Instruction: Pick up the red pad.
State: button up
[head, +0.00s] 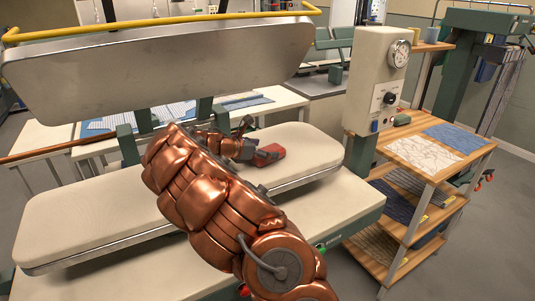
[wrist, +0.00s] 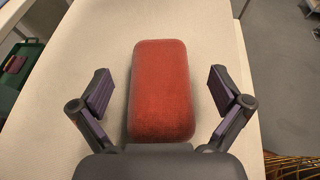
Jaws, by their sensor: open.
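The red pad (wrist: 161,88) is a rounded block lying on the pale padded pressing board (head: 90,208). In the head view the red pad (head: 269,153) is near the right part of the board, partly hidden by my gripper (head: 246,142). In the wrist view my gripper (wrist: 163,92) is open. One finger is on each side of the pad, with a visible gap on both sides. The fingers are apart from the pad, and their exact height above the board cannot be told.
A metal press head (head: 160,65) with a yellow bar (head: 160,23) hangs raised above the board. A gauge box (head: 376,80) stands at right, beside a wooden shelf unit (head: 455,168) with folded cloths. The board's left part is clear.

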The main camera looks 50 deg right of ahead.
jog(key=shift+x, duration=1.05)
jog(key=c, duration=1.3)
